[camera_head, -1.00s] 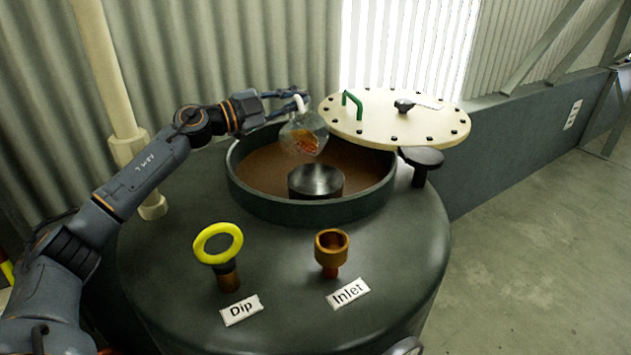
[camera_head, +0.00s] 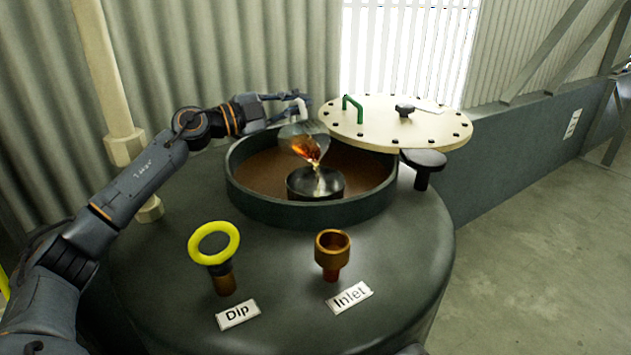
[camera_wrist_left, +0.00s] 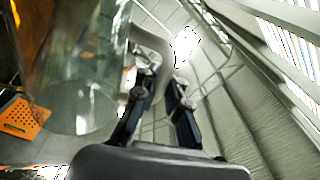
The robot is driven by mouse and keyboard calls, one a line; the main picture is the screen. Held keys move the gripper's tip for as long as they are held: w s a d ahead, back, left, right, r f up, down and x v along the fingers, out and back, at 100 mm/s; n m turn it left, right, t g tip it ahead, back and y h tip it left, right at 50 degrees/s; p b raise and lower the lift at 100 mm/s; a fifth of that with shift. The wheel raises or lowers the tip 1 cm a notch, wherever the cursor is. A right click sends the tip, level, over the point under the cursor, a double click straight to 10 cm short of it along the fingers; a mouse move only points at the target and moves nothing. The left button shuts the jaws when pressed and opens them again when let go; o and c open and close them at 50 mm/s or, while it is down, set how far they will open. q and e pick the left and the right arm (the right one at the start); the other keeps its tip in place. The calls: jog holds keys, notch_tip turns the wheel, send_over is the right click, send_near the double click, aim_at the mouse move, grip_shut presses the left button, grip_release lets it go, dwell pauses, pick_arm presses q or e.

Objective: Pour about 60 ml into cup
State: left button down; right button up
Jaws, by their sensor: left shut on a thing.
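My left gripper (camera_head: 292,108) is shut on the white handle of a clear glass jug (camera_head: 298,132). The jug is tilted, with amber liquid at its lower side, and a thin stream runs from it down into the dark metal cup (camera_head: 308,184). The cup stands in the round opening of the tank. In the left wrist view the jug (camera_wrist_left: 75,70) fills the left side and its pale handle (camera_wrist_left: 155,45) passes between the fingers (camera_wrist_left: 160,95). The level inside the cup cannot be read. My right gripper is not in view.
The opening's raised rim (camera_head: 310,213) surrounds the cup. A cream bolted lid (camera_head: 385,128) with a green handle is swung aside at the right. A yellow ring (camera_head: 214,258) and a brass inlet fitting (camera_head: 332,250) stand on the tank top in front.

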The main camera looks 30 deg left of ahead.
pick_arm(q)
jog(key=shift+s+d+b, duration=0.1)
jog(key=shift+d+b, duration=0.05)
jog(key=shift+b, duration=0.15)
dwell(0.4)
jog(key=shift+s+d+m+b, duration=0.2)
jog(key=shift+m+b, duration=0.4)
jog(key=shift+b, duration=0.1)
dwell(0.8)
jog(key=w+a+r+n+p, duration=0.1)
jog(key=n+p, duration=0.1)
jog(key=p, duration=0.3)
jog(key=shift+w+a, duration=0.1)
jog(key=shift+a, duration=0.05)
jog(key=shift+a+f+n, duration=0.15)
jog(key=shift+f+n, duration=0.1)
jog(key=shift+n, duration=0.15)
jog(key=shift+f, duration=0.15)
